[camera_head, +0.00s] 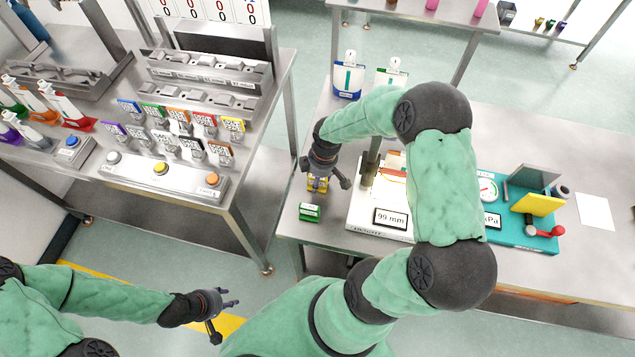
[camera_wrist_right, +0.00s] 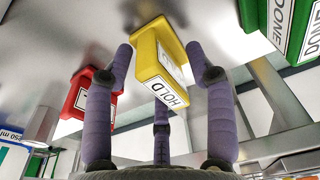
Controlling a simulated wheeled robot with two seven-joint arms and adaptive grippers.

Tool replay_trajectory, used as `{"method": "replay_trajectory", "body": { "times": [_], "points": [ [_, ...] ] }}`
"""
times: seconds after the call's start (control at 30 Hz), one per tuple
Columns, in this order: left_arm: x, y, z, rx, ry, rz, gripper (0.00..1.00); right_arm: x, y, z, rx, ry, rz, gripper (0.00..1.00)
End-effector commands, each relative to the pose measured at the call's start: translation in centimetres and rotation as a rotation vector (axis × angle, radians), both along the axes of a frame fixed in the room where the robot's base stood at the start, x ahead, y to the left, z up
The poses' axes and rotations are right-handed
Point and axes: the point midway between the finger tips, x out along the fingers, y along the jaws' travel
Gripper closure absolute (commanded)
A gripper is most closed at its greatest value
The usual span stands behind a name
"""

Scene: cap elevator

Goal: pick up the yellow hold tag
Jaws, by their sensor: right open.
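The yellow hold tag (camera_wrist_right: 158,58) is a small block with a white label reading HOLD. In the head view it shows as a patch of yellow (camera_head: 318,184) on the right table, partly hidden by my right gripper (camera_head: 328,180). In the right wrist view the fingers of my right gripper (camera_wrist_right: 160,62) are spread open around the tag, with gaps visible at its sides. My left gripper (camera_head: 221,314) is open and empty, over the floor in front of the left table.
A green DONE tag (camera_head: 310,212) lies close to the hold tag, and a red tag (camera_wrist_right: 82,92) is on its other side. A white device reading 99 mm (camera_head: 391,219) stands just right. The left table holds several coloured tags and a button panel (camera_head: 163,178).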

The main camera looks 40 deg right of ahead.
Motion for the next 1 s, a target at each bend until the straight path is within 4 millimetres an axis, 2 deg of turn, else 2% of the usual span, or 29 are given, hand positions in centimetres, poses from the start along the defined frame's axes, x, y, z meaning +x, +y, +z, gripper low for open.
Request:
{"method": "replay_trajectory", "body": {
  "times": [0.03,0.23,0.67,0.87,1.0],
  "points": [
    [0.0,0.0,0.0,0.0,0.0,0.0,0.6,0.0,0.0,0.0,0.0,0.0,0.0,0.44],
    [0.0,0.0,0.0,0.0,0.0,0.0,0.6,0.0,0.0,0.0,0.0,0.0,0.0,1.0],
    [0.0,0.0,0.1,0.0,0.0,0.0,0.6,0.0,0.0,0.3,0.0,0.0,0.0,1.0],
    [0.0,0.0,0.7,0.0,0.0,0.0,0.6,0.0,0.0,1.8,0.0,0.0,0.001,1.0],
    [0.0,0.0,1.5,0.0,0.0,0.0,0.6,-0.2,0.1,3.9,-0.001,-0.002,0.001,1.0]
  ]
}}
